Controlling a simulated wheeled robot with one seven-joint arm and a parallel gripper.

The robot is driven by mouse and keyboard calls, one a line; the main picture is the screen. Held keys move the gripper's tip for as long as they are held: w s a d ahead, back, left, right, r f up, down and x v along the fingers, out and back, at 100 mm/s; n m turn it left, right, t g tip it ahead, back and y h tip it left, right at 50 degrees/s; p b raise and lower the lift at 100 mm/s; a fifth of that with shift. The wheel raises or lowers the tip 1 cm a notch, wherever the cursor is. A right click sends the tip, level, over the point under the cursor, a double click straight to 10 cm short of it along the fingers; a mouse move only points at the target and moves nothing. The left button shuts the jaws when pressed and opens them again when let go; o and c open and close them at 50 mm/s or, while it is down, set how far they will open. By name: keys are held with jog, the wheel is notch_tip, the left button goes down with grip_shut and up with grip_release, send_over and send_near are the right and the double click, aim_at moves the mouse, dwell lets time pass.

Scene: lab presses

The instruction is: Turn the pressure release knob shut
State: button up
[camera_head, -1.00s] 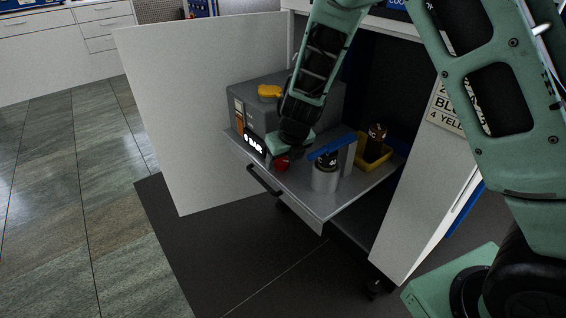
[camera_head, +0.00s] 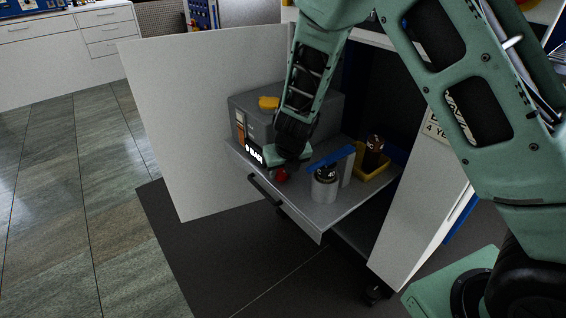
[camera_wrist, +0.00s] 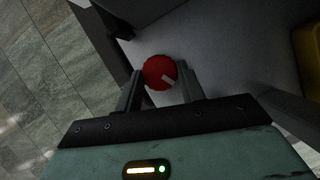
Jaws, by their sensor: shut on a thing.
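The red knob (camera_wrist: 160,71) with a pale index mark sits between the two fingers of my gripper (camera_wrist: 162,88) in the wrist view. The fingers are shut on it from both sides. In the head view the red knob (camera_head: 282,174) shows low at the front of the grey press unit (camera_head: 322,112), just beneath my gripper (camera_head: 283,166). A lit display (camera_head: 254,152) on the unit's front reads in bar; its digit is too small to be sure of. Part of the unit is hidden behind my arm.
The unit stands on a pulled-out grey shelf (camera_head: 310,218) with a black handle (camera_head: 264,190). A blue-levered cylinder (camera_head: 325,188) and a yellow tray (camera_head: 366,174) with a brown bottle (camera_head: 373,150) stand to the right. An open white door (camera_head: 215,120) stands left.

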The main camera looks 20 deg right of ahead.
jog(key=m+p, duration=0.1)
jog(key=p, duration=0.1)
jog(key=m+h+p, duration=0.1)
jog(key=p, duration=0.1)
jog(key=m+p, duration=0.2)
jog(key=p, duration=0.1)
jog(key=shift+a+r+h, duration=0.2)
jog(key=shift+r+h, duration=0.1)
jog(key=shift+f+m+g+p, duration=0.2)
jog(key=shift+m+g+p, duration=0.1)
jog(key=shift+m+p, duration=0.6)
jog(key=shift+f+h, duration=0.1)
jog(key=shift+h, duration=0.2)
jog(key=o, duration=1)
jog(key=p+v, duration=0.6)
jog(key=v, duration=1.1)
jog(key=shift+r, duration=0.2)
